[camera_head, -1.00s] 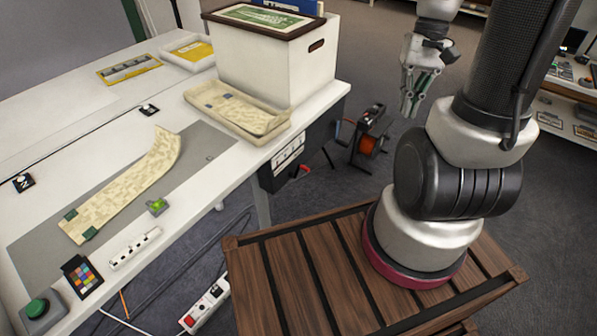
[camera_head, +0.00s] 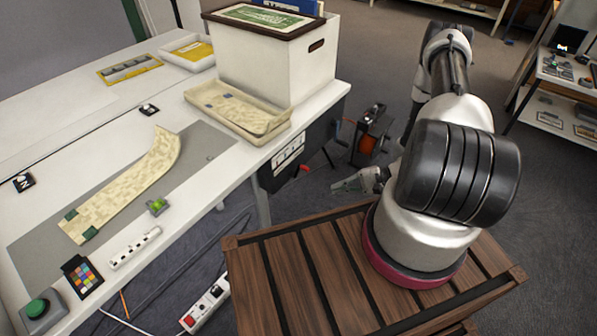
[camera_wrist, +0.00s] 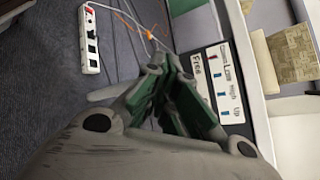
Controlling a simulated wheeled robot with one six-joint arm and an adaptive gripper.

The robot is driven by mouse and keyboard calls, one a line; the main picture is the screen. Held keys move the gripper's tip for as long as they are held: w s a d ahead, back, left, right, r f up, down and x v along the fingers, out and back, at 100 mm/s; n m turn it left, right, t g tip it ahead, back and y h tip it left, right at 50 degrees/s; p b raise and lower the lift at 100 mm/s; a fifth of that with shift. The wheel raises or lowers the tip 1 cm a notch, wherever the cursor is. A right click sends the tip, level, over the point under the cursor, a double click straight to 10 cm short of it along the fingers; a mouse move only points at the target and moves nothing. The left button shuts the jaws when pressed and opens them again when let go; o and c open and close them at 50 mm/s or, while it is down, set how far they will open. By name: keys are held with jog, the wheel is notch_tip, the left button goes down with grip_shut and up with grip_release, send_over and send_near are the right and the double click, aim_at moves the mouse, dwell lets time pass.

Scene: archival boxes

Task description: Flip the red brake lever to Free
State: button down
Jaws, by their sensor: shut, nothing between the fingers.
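The red lever (camera_head: 304,168) sticks out from the dark control box (camera_head: 275,180) under the table's right edge in the head view. Its setting is too small to read.
The white table (camera_head: 200,190) carries a curved patterned strip (camera_head: 130,190), a shallow tray (camera_head: 235,112) and a large box (camera_head: 270,65). A reel stand (camera_head: 368,140) is on the floor behind my gripper. A power strip (camera_head: 205,308) and cables lie on the floor.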

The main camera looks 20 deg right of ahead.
jog(key=w+f+t, duration=0.2)
jog(key=w+f, duration=0.1)
jog(key=n+t+h, duration=0.2)
jog(key=n+t, duration=0.2)
send_near(303, 168)
jog(key=w+d, duration=0.2)
jog(key=w, duration=0.1)
jog(key=x, duration=0.8)
jog(key=shift+f, duration=0.4)
jog(key=shift+a, duration=0.35)
jog(key=shift+s+a, duration=0.45)
jog(key=shift+a, duration=0.25)
jog(key=shift+s+a, duration=0.5)
jog(key=shift+a, duration=0.2)
jog(key=f+v, duration=0.1)
jog(key=v, duration=0.6)
jog(key=shift+d+f, duration=0.15)
jog(key=shift+f, duration=0.05)
jog(key=shift+s, duration=0.1)
